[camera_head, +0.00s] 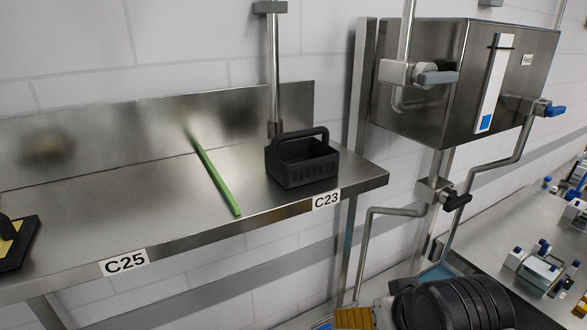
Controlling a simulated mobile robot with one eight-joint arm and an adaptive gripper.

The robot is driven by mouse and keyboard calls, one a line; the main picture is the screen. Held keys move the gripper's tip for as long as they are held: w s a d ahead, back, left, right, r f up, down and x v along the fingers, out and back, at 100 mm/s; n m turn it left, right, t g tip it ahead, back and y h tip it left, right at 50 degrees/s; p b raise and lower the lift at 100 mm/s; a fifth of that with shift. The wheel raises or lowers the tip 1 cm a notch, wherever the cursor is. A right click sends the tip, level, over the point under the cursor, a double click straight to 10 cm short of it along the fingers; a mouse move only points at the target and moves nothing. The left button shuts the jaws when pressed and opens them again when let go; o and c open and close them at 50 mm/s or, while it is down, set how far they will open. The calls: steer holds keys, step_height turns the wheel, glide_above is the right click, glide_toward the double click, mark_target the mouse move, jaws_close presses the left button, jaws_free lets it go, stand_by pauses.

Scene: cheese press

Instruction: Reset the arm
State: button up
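A black ribbed part (455,303), which looks like part of my arm, shows at the bottom edge, right of centre. It is cut off by the frame. A small yellow ribbed piece (354,318) shows just left of it; I cannot tell what it belongs to. I do not make out my gripper's fingers in this view.
A steel shelf (100,215) holds a green stick (215,178), a black handled caddy (303,160) and a black-and-yellow item (15,243). A steel box (455,80) with valves and pipes hangs at right. A steel counter (500,225) bears blue-and-white fittings (540,272).

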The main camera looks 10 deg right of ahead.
step_height(320, 180, down, 31)
steer(key=b, duration=2.9)
steer(key=shift+f, duration=0.15)
